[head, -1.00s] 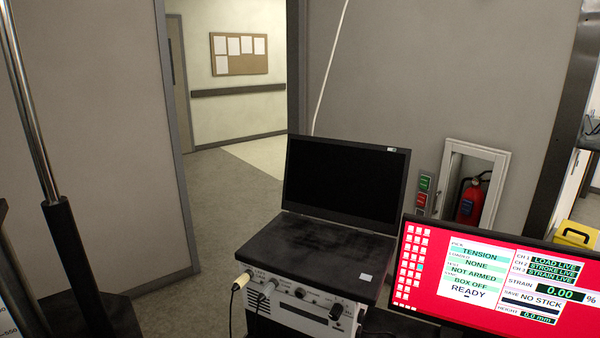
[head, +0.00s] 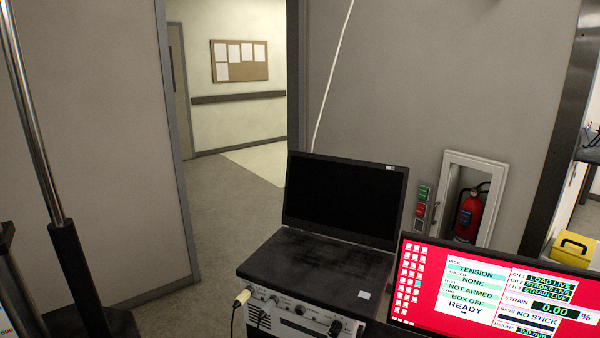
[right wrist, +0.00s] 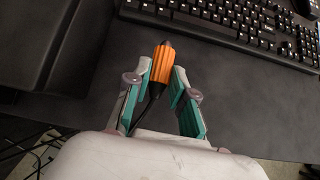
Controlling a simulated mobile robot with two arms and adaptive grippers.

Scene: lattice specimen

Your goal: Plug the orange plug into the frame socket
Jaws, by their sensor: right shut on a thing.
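The orange plug (right wrist: 162,65) has a ribbed orange body, a dark tip and a black cable. It shows in the right wrist view, pointing away from the wrist. My right gripper (right wrist: 163,72) is shut on the plug, with its green-padded fingers on either side and the tip beyond them. Neither gripper shows in the head view. The left gripper is in no view. A steel column with a black lower sleeve (head: 75,270) stands at the left of the head view. I cannot make out the frame socket.
The right wrist view shows a black keyboard (right wrist: 245,25) on a dark desk (right wrist: 235,100). In the head view, a laptop (head: 345,205) sits on an instrument box (head: 290,318) with a cream plug (head: 242,298) at its front. A red-screened monitor (head: 425,295) stands right.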

